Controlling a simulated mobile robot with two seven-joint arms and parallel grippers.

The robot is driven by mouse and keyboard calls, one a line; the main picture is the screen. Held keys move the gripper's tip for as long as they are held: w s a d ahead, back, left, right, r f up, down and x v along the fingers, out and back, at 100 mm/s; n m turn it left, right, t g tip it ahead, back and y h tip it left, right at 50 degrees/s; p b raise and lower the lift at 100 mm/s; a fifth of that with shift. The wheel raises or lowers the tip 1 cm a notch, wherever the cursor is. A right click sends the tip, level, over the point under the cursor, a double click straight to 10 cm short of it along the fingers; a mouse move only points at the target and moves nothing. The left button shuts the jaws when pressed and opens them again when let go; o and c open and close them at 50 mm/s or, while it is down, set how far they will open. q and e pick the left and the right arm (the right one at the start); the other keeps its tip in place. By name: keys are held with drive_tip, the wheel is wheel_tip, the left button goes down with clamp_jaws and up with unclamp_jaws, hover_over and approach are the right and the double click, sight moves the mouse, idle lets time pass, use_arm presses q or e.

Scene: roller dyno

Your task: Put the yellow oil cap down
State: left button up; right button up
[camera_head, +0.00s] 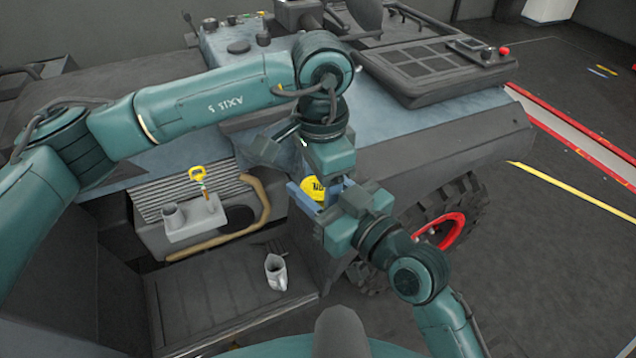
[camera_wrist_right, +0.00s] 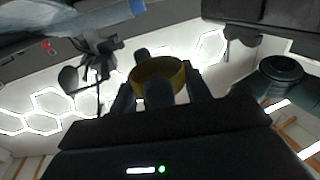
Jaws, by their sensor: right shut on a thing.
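The yellow oil cap (camera_head: 313,187), round with dark markings on its top, is off the engine, in front of the truck's side. My right gripper (camera_head: 314,190), on the arm from the lower right, is shut on it. In the right wrist view the cap (camera_wrist_right: 158,72) shows as a yellow ring between the dark fingers (camera_wrist_right: 152,80). My left gripper (camera_head: 324,198) points down close beside the cap and the right gripper. Its fingers are largely hidden, so I cannot tell whether they are open or touch the cap.
A grey engine part with a filler neck (camera_head: 173,217) stands in the open bay, a yellow-handled dipstick (camera_head: 196,174) beside it. The step is otherwise mostly bare. A brown hose (camera_head: 262,205) curves around the bay.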

use_arm(q)
drive_tip(key=shift+o, duration=1)
drive_tip(key=shift+r, duration=0.1)
